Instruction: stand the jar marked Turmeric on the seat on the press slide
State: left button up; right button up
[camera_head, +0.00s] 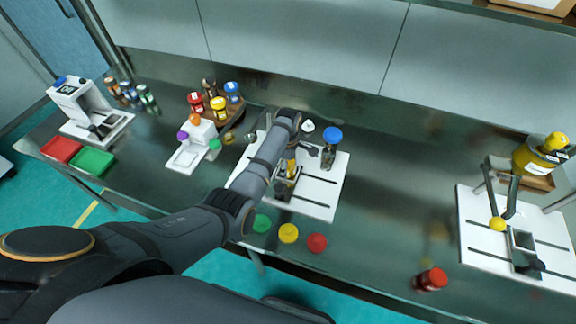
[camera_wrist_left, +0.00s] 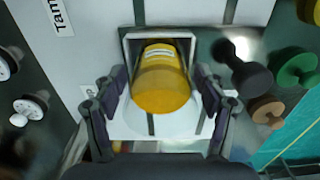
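A yellow jar (camera_wrist_left: 163,85) with a small white label too blurred to read stands inside a grey square frame (camera_wrist_left: 128,62) on a white plate in the left wrist view. In the head view part of the yellow jar (camera_head: 292,168) shows at my left gripper, over the white press board (camera_head: 318,192). My left gripper (camera_wrist_left: 161,88) has its fingers spread either side of the jar, with visible gaps. The arm hides much of this spot in the head view. My right gripper is not in view.
A blue-lidded jar (camera_head: 331,146) stands at the board's back. Green (camera_head: 262,223), yellow (camera_head: 288,233) and red (camera_head: 317,243) discs lie along the front edge. Several lidded jars (camera_head: 219,107) stand back left. A second white station (camera_head: 490,235) and a red jar (camera_head: 432,279) are right.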

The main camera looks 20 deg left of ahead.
pick_arm(q)
jog(key=shift+r, duration=0.35)
notch_tip(320, 180, up, 12)
jog(key=shift+f, duration=0.2)
dwell(0.3)
